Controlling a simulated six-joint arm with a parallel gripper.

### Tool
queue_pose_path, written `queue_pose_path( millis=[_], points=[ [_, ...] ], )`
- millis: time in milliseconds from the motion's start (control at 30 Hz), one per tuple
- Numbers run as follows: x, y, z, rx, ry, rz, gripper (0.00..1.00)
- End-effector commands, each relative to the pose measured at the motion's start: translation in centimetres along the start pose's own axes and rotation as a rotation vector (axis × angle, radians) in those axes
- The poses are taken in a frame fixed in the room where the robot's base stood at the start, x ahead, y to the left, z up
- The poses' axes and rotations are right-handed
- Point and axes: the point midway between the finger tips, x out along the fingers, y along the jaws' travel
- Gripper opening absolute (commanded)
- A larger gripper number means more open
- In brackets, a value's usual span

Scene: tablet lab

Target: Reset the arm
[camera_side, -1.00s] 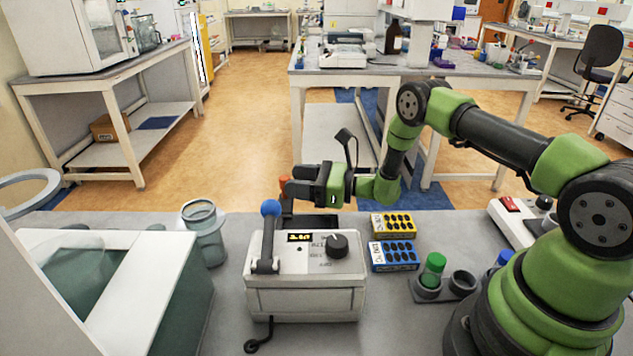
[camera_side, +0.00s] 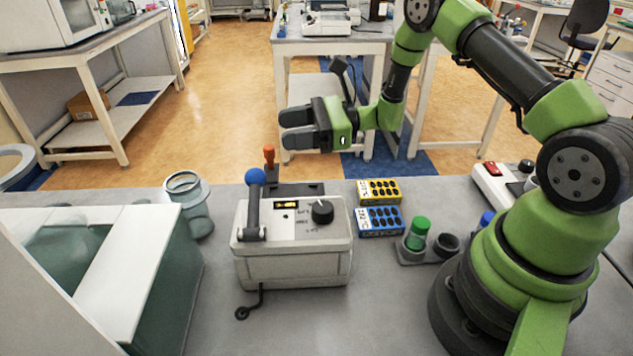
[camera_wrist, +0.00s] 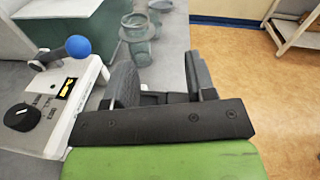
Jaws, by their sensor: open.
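My gripper (camera_side: 297,128) is raised above the far edge of the bench in the side view, clear of everything, with its fingers pointing left. In the wrist view its two dark fingers (camera_wrist: 163,85) stand apart with nothing between them.
A glass jar (camera_side: 190,208) stands left of the machine, near a large white-topped teal box (camera_side: 145,265). To the right are a yellow box (camera_side: 379,188), a blue box (camera_side: 380,219) and a holder with a green-capped vial (camera_side: 417,232). The air around my gripper is free.

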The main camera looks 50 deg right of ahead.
Motion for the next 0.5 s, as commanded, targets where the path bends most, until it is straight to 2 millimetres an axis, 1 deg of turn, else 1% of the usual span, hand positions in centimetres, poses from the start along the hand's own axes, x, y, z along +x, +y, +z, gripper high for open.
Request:
queue_pose_path(
  millis=[33,100,200,300,367,500],
  points=[
    [0.5,0.9,2.6,-0.070,0.016,0.084,0.51],
    [0.8,2.5,5.2,-0.155,0.049,0.196,0.51],
    [0.6,5.0,8.5,-0.285,0.105,0.343,0.51],
    [-0.1,7.6,11.2,-0.427,0.171,0.474,0.51],
    [-0.8,9.1,12.6,-0.518,0.213,0.545,0.51],
    [-2.9,12.3,15.1,-0.742,0.323,0.684,0.51]
  ],
)
